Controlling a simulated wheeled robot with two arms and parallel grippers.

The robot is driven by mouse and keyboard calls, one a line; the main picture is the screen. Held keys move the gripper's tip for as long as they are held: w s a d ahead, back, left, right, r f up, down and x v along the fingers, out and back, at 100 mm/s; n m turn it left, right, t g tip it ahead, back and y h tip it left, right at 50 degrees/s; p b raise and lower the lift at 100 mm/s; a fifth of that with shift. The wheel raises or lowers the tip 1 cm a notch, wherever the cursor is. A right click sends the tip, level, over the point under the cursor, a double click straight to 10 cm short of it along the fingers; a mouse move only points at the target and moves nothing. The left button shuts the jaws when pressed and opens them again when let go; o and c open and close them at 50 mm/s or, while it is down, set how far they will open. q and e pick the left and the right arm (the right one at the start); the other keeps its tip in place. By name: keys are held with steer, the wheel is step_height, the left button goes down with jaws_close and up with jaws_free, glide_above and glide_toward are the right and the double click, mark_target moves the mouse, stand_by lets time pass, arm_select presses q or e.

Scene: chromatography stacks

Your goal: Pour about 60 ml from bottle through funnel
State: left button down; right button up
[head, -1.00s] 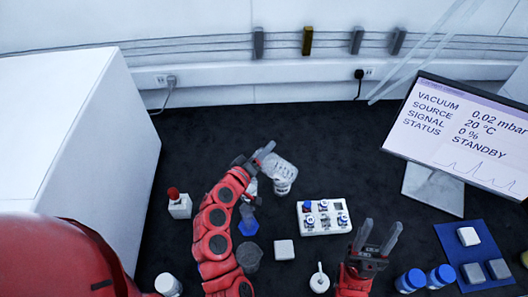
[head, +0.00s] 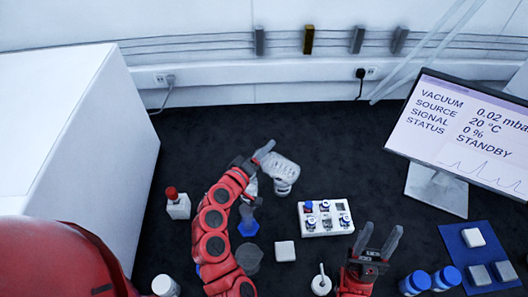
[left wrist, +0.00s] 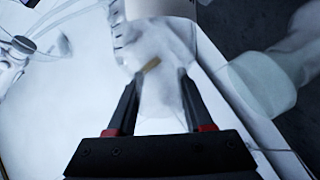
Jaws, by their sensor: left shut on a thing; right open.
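My left gripper (head: 262,157) is shut on a clear, whitish bottle (head: 281,168), held tilted above the middle of the dark table. In the left wrist view the bottle (left wrist: 160,50) sits between the two fingers, with graduation marks on its side. A pale rounded vessel (head: 283,187) shows just below the bottle; I cannot tell whether they touch. I cannot pick out the funnel with certainty. In the wrist view a translucent tapered piece (left wrist: 262,80) lies to the right of the bottle. My right gripper (head: 380,236) is open and empty at the front right.
A white rack (head: 338,231) with blue-topped vials stands right of the bottle. A red-capped bottle (head: 177,205), a blue-based vessel (head: 248,226), a white block (head: 285,251) and blue-capped jars (head: 414,283) stand around. A monitor (head: 462,130) is at right. The table's back is clear.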

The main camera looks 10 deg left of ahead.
stand_by(0.4)
arm_select(q)
steer(key=shift+r+n+h+b, duration=0.1)
steer(key=shift+n+h+b, duration=0.2)
steer(key=shift+n+b, duration=0.25)
steer(key=shift+a+n+t+b, duration=0.15)
steer(key=shift+n+t+b, duration=0.3)
steer(key=shift+b, duration=0.25)
